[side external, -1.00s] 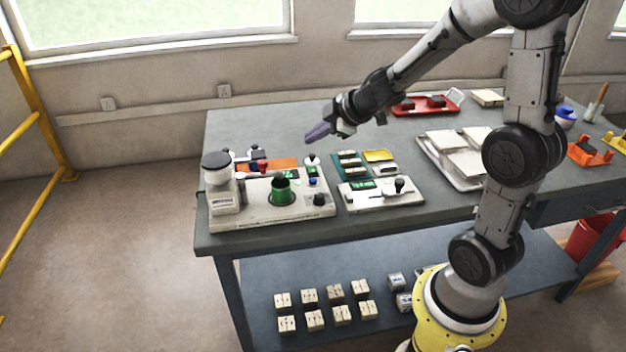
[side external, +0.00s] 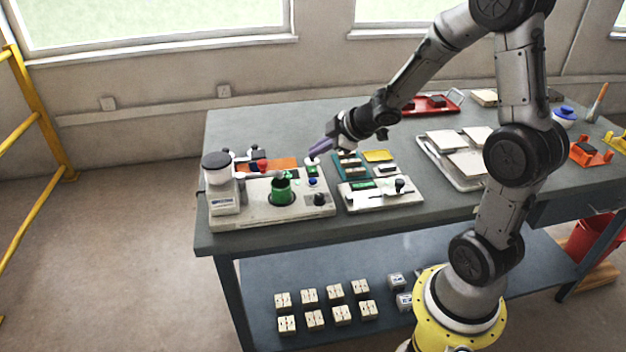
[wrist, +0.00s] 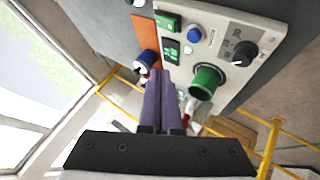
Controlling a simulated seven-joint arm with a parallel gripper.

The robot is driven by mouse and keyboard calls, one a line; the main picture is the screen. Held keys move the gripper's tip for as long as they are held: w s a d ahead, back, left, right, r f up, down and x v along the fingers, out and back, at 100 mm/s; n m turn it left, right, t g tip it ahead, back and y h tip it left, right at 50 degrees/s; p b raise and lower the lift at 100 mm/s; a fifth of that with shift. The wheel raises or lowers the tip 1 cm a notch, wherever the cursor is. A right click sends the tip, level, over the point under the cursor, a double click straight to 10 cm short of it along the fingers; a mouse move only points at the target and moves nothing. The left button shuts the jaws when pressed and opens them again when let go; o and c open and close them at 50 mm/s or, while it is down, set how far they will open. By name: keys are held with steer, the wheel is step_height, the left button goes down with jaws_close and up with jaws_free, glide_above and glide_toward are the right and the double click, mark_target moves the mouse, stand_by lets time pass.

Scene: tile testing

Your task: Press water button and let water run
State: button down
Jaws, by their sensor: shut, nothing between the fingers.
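The grey test machine (side external: 240,216) stands at the left end of the bench, with a green cup (side external: 281,190) on its deck. A blue button (side external: 312,182) sits on its right-hand panel; it also shows in the wrist view (wrist: 194,34), near a small green display (wrist: 171,50). I cannot read which control is the water button. My gripper (side external: 314,153) is shut and empty, its purple fingers pointing down-left above the back of the panel. In the wrist view the fingertips (wrist: 163,76) appear beside the panel edge, apart from the blue button. No running water is discernible.
A black knob (wrist: 244,53) is on the same panel. An orange mat (side external: 283,164) lies behind the machine. A smaller device (side external: 375,198), a teal tray (side external: 343,173) and a tile tray (side external: 433,163) stand to the right. The bench front edge is clear.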

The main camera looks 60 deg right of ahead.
steer(key=shift+f, duration=2.7)
steer(key=shift+f, duration=0.1)
steer(key=shift+f, duration=0.3)
steer(key=shift+f, duration=0.5)
stand_by(0.6)
steer(key=shift+r, duration=0.9)
step_height(320, 180, up, 5)
stand_by(0.7)
